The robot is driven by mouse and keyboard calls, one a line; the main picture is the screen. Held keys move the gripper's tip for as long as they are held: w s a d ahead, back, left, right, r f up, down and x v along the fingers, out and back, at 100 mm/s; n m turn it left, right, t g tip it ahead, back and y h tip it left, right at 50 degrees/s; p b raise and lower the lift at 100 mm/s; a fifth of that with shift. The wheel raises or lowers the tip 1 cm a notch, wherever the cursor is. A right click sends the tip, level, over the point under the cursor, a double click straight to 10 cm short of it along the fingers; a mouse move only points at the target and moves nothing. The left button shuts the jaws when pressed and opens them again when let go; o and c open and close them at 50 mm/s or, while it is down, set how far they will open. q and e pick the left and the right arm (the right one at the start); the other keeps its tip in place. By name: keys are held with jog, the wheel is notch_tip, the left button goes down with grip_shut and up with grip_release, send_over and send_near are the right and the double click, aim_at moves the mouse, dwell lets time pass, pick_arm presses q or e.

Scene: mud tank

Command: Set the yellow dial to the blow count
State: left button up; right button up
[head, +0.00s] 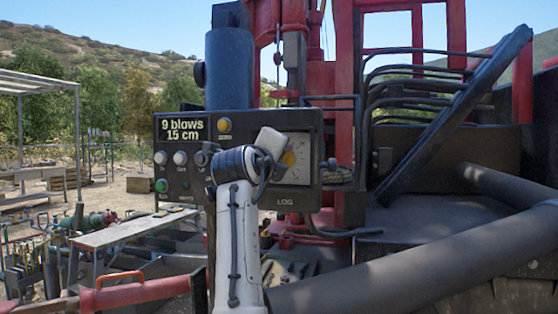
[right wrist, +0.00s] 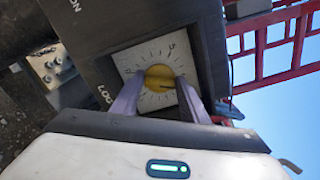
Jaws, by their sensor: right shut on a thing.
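The control panel (head: 262,190) has a lit display (head: 182,130) reading "9 blows 15 cm". The yellow dial (head: 289,158) sits on a pale square scale plate marked LOG at the panel's right side, partly covered by my right gripper (head: 277,146). In the right wrist view the yellow dial (right wrist: 159,73) sits in the middle of the ticked scale plate (right wrist: 131,62). The purple fingers of my right gripper (right wrist: 157,84) are shut on it, one on each side. The scale numbers are mostly too small or covered to read, and I cannot tell the dial's setting. My left gripper is not visible.
Several buttons and knobs (head: 180,157) line the panel's left part, with an amber one (head: 224,125) above. Red rig framing (head: 345,110), hoses and a thick dark pipe (head: 420,260) stand behind and right. A bench (head: 130,231) is at left.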

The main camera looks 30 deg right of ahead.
jog(key=shift+f+m, duration=0.2)
jog(key=shift+m, duration=0.1)
dwell(0.4)
jog(key=o, duration=0.9)
jog(key=shift+o, duration=0.2)
jog(key=shift+r, duration=0.1)
